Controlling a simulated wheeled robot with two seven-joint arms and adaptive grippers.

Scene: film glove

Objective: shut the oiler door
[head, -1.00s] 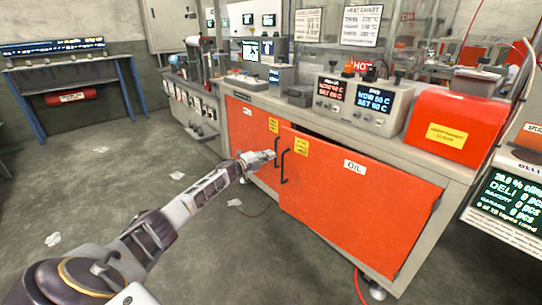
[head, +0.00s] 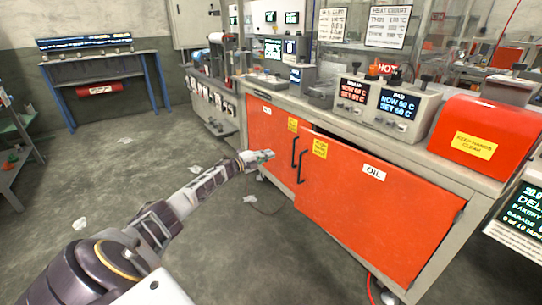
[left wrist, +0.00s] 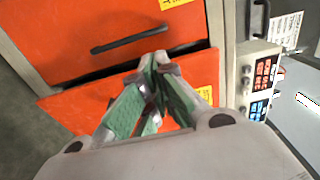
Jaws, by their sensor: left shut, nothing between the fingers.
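The orange oiler door (head: 370,205), labelled OIL, stands slightly ajar from the grey cabinet, with a dark gap along its top edge. Its black bar handle (head: 301,166) is at its left side. My left gripper (head: 268,155) is shut and empty, in front of the neighbouring orange door (head: 268,130) and left of the OIL door's handle. In the left wrist view the closed fingers (left wrist: 158,62) are near the dark gap between the two orange doors, below a black handle (left wrist: 128,39). I cannot tell whether they touch anything. My right gripper is not in view.
The grey bench (head: 415,150) above carries control boxes (head: 398,108) and a red cover (head: 485,138). A red hose (head: 371,290) lies by the cabinet's lower right.

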